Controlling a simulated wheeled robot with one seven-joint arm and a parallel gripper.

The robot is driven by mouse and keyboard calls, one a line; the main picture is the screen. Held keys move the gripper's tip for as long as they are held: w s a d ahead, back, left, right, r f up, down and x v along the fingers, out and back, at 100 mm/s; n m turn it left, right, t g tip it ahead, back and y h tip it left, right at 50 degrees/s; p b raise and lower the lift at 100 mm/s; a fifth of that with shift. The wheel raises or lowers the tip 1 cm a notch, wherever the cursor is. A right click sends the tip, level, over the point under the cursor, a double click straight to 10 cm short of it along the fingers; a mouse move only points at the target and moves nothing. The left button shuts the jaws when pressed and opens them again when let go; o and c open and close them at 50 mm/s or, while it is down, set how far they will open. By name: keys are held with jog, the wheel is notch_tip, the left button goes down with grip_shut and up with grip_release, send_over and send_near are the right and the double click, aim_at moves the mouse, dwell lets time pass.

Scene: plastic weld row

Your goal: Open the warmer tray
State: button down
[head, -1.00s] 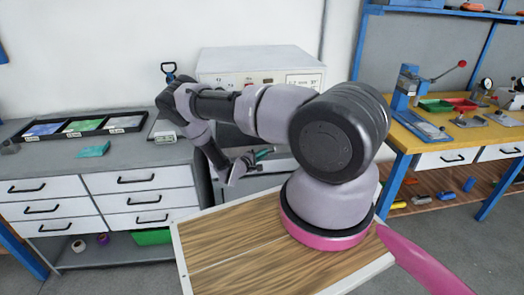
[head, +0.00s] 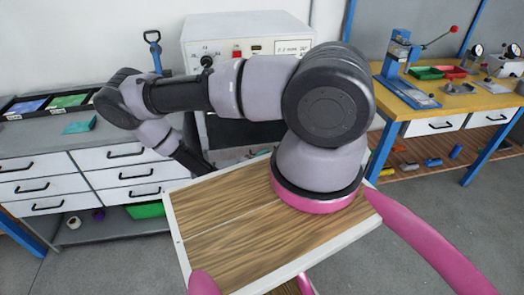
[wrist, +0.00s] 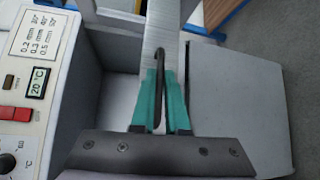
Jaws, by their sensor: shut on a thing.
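My gripper (wrist: 163,125) has teal fingers closed on either side of the black bar handle (wrist: 160,72). The handle is on a light front strip (wrist: 160,35) that stands out from the panel, with a grey recess between them. In the head view my arm hides most of the gripper and the handle.
A yellow bench (head: 440,100) with a lever press (head: 400,55) stands at the right. Open floor (head: 420,220) lies in front of it.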

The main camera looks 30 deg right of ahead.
dwell(0.3)
jog(key=c, duration=0.9)
grip_release()
jog(key=shift+a, duration=0.1)
jog(key=v, duration=1)
jog(key=shift+s+a, duration=0.3)
